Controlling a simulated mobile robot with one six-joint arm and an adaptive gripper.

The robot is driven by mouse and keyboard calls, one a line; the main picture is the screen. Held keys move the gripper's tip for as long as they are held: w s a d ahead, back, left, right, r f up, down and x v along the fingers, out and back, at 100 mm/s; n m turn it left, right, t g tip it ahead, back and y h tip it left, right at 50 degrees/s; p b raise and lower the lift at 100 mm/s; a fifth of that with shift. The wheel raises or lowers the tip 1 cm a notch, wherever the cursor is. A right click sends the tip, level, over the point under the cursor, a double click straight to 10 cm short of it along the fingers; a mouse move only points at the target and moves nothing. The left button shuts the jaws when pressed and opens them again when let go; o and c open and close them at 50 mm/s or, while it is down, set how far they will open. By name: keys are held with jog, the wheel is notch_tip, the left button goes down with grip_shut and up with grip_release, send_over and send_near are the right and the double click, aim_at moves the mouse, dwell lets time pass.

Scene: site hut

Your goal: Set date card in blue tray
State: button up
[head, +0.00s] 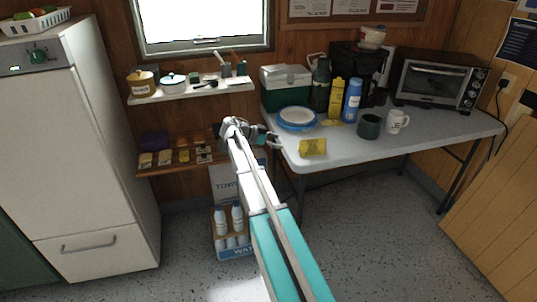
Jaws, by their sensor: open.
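My gripper (275,139) is open and appears empty, just past the left edge of the white table, near the blue-rimmed plate stack. I cannot pick out a date card for certain. Several small pale, card-like pieces lie on the lower wooden shelf (178,168), left of my gripper; they are too small to read. I see no clear blue tray. A round blue-rimmed plate stack (298,117) sits on the table's left part. My arm hides the right end of the lower shelf.
The white table (400,148) holds a yellow packet (312,147), a yellow carton (336,97), a blue bottle (352,100), a dark mug (370,126), a white mug (397,121) and a toaster oven (437,80). A bottle crate (237,252) stands on the floor. A fridge (80,150) stands left.

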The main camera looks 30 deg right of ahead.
jog(key=s+a+f+n+t+y, duration=0.1)
jog(key=s+a+f+n+y, duration=0.2)
jog(key=s+a+n, duration=0.4)
jog(key=s+a+f+n+t+y, duration=0.2)
jog(key=s+a+f+n+y, duration=0.2)
jog(key=a, duration=0.9)
jog(key=s+a+f+n+t+y, duration=0.1)
jog(key=s+a+f+n+y, duration=0.3)
jog(key=s+a+n, duration=0.6)
jog(key=shift+a+f+n+y, duration=0.2)
jog(key=shift+a+n+y, duration=0.1)
jog(key=shift+a+y, duration=0.4)
jog(key=shift+d, duration=0.2)
jog(key=shift+c, duration=0.2)
